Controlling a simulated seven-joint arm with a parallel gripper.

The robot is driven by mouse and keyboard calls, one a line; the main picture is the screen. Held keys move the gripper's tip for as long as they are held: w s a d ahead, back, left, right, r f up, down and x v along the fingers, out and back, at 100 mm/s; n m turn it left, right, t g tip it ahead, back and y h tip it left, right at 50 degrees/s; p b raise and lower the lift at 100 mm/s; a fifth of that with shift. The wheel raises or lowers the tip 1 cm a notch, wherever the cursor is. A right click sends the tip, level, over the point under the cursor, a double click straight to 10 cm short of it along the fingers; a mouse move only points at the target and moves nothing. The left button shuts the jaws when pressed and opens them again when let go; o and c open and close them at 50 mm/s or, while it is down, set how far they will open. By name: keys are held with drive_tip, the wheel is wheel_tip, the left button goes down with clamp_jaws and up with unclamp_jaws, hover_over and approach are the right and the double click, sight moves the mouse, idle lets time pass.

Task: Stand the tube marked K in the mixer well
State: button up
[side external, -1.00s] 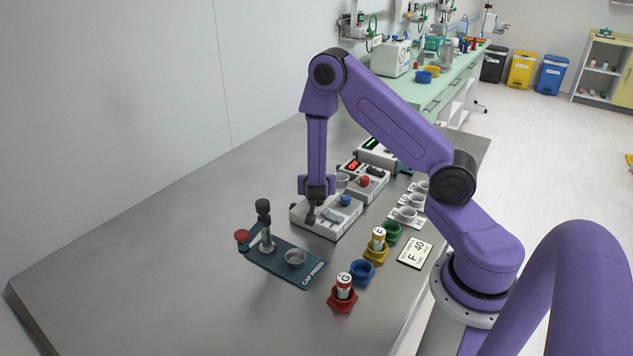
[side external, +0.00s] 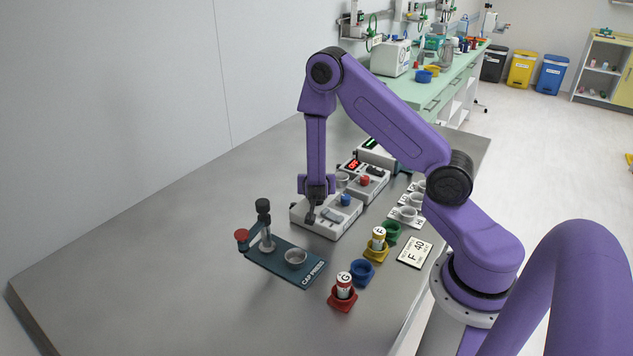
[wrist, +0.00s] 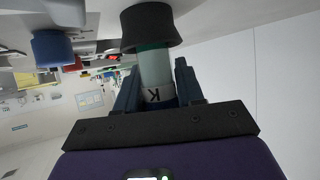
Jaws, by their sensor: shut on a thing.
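The tube marked K (wrist: 154,68) shows in the wrist view as a pale teal tube with a white K band. My gripper (wrist: 160,85) is shut on it, one finger on each side of the band. The tube's far end runs into the dark flared well (wrist: 151,25), which hides that end; how deep it sits I cannot tell. In the side view my gripper (side external: 313,205) points straight down over the near left end of the white mixer box (side external: 322,229), at the dark well (side external: 310,219). The tube is too small to make out there.
The mixer box has a blue knob (side external: 346,200). Behind it stands a unit with a red display (side external: 352,164). The cap press (side external: 285,270) stands in front. Tube G (side external: 344,282) is in a red holder, tube F (side external: 378,236) in a yellow one. Blue (side external: 361,273) and green (side external: 391,233) holders look empty.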

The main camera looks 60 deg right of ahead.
drive_tip(key=shift+f, duration=0.6)
idle(0.3)
drive_tip(key=o, duration=0.7)
drive_tip(key=shift+o, duration=0.2)
drive_tip(key=shift+a, duration=0.1)
drive_tip(key=v, duration=1.1)
idle(0.3)
